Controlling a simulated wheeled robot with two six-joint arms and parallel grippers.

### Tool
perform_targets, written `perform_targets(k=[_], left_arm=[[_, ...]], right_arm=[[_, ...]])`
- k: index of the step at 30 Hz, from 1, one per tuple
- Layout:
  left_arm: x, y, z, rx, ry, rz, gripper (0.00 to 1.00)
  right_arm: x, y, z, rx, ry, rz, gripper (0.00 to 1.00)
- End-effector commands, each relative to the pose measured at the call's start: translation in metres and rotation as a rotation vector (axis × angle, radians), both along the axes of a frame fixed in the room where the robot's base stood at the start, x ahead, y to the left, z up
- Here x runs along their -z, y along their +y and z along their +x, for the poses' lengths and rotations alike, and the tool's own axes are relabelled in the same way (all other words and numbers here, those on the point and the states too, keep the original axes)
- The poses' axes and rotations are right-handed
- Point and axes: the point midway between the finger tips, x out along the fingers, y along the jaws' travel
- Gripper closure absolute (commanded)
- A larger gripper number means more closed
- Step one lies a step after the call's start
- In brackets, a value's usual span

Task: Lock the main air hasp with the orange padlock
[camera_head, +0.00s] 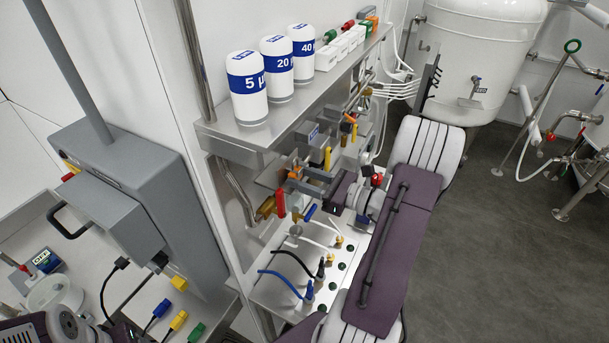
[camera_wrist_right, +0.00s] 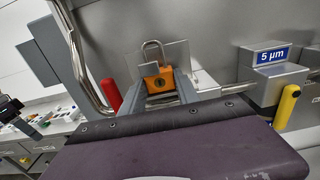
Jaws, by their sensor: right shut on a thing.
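My right gripper (camera_head: 296,181) reaches in from the right below the shelf. It is shut on the orange padlock (camera_wrist_right: 161,82), which sits between its two fingers in the right wrist view. The padlock is upright, with its grey shackle (camera_wrist_right: 152,46) on top; I cannot tell whether the shackle is open or closed. A thin metal plate (camera_wrist_right: 178,54) stands just behind the padlock. It may be part of the main air hasp, and I cannot tell whether the shackle passes through it.
A red handle (camera_head: 280,203) and yellow handle (camera_head: 327,158) are close to the right gripper. Above is a steel shelf (camera_head: 228,137) with white filter housings (camera_head: 247,88). A grey box (camera_head: 125,190) stands left. Hoses and fittings lie below; open floor (camera_head: 500,260) is right.

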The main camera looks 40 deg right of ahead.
Motion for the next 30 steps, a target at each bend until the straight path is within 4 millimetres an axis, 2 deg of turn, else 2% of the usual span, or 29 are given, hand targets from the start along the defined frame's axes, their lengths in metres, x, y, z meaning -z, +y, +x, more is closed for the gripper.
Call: perform_targets(k=[8, 27, 28, 30], left_arm=[[0.0006, 0.0000, 0.0000, 0.000, 0.000, 0.000, 0.37], [0.0015, 0.0000, 0.0000, 0.000, 0.000, 0.000, 0.37], [0.0015, 0.0000, 0.0000, 0.000, 0.000, 0.000, 0.37], [0.0015, 0.0000, 0.0000, 0.000, 0.000, 0.000, 0.37]], right_arm=[[-0.0001, 0.0071, -0.0038, 0.000, -0.001, 0.000, 1.00], [0.0022, 0.0066, -0.0030, 0.000, 0.000, -0.001, 1.00], [0.0022, 0.0066, -0.0030, 0.000, 0.000, -0.001, 0.54], [0.0022, 0.0067, -0.0030, 0.000, 0.000, -0.001, 0.37]])
